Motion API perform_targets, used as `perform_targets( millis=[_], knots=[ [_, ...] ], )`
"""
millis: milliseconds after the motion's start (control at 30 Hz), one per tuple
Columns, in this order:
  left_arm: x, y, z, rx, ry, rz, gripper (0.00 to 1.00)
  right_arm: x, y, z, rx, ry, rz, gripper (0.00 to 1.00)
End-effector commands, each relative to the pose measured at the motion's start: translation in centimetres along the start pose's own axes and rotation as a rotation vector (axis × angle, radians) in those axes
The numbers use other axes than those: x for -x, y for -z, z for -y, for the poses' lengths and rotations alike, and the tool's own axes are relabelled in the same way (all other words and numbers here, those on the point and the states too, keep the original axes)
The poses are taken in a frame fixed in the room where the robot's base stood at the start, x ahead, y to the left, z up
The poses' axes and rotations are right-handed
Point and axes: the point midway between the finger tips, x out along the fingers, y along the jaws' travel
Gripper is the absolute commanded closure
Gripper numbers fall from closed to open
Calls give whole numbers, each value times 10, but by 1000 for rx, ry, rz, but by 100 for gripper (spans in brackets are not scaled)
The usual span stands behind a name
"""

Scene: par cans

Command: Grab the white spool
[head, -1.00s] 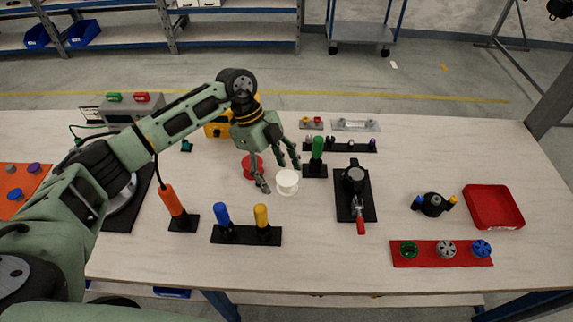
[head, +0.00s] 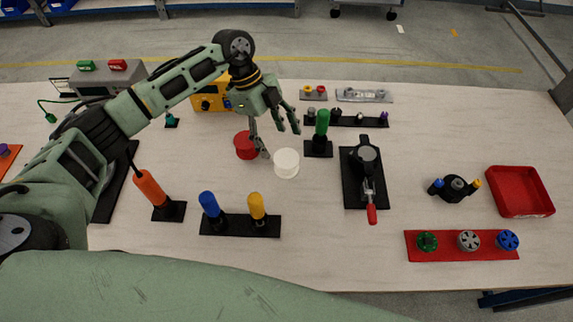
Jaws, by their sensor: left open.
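The white spool (head: 286,163) stands on the table near the middle of the head view. A red spool (head: 246,145) stands just behind and to the left of it. My left gripper (head: 280,142) is open, with its fingers pointing down. In the picture its fingers show just above and behind the white spool, one finger close to its left edge and in front of the red spool. I cannot tell whether a finger touches either spool. My right gripper is not in view.
A green handle (head: 321,122) on a black base stands right of the gripper. A black clamp fixture (head: 365,175) is farther right. Blue (head: 209,205) and yellow (head: 257,206) handles stand in front, an orange one (head: 150,188) at left. Bare table lies between the white spool and front handles.

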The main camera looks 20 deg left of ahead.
Motion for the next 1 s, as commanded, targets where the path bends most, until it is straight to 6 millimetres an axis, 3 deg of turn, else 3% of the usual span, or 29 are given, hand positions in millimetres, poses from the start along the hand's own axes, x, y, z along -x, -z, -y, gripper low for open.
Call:
perform_targets(
  millis=[600,867,1000],
  knots=[
    [-73,4,-5,1,-3,0,32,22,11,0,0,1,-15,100],
    [-76,3,-4,0,-1,0,32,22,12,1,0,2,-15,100],
    [-76,3,-4,0,-1,0,45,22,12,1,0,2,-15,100]
  ],
)
